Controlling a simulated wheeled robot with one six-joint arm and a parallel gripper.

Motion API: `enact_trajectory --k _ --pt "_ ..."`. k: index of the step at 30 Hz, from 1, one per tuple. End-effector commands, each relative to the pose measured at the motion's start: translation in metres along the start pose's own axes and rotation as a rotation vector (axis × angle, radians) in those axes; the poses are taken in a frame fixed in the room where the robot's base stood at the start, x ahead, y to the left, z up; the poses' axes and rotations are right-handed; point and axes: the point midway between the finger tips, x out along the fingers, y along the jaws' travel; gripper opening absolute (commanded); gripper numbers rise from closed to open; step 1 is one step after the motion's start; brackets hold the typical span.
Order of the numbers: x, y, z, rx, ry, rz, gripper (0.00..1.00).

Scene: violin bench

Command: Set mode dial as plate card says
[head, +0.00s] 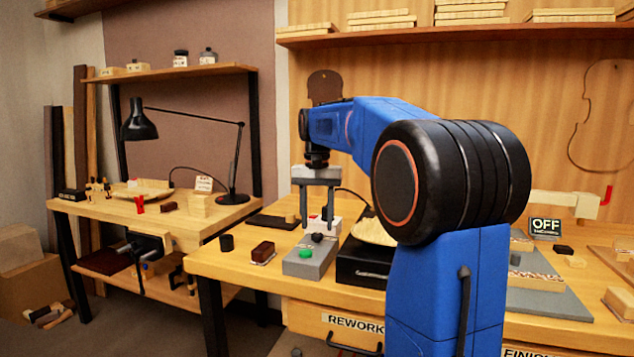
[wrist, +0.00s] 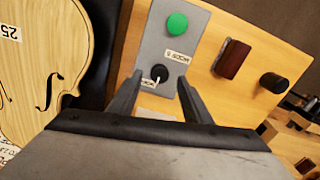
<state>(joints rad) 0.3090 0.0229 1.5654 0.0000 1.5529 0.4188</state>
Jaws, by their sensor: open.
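A grey control box (head: 308,258) stands on the bench, with a green button and a black mode dial (head: 317,237) on top. In the wrist view the dial (wrist: 160,72) has a light pointer mark, and the green button (wrist: 177,23) is beyond it. A small label (wrist: 177,57) beside the dial seems to read MODE and a character I cannot make out. My gripper (head: 318,224) is open and points down over the box. The dial appears between its fingertips (wrist: 160,84), not gripped. A pale violin plate (wrist: 40,70) carries a card (wrist: 11,33) reading 25, turned sideways.
An OFF sign (head: 545,226) is at the far right.

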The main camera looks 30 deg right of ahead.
Motion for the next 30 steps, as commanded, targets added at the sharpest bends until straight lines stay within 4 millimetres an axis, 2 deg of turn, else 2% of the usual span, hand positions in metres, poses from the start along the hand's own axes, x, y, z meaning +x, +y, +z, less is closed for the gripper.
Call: enact_trajectory --k 12,18,24,30 --pt "-0.085 0.000 -0.001 0.000 0.004 -0.002 0.45" --pt "-0.120 0.000 -0.001 0.000 0.002 -0.001 0.45" --pt "-0.141 0.000 -0.001 0.000 0.002 -0.001 0.45" --pt "-0.146 0.000 0.000 0.000 0.000 0.000 0.45"
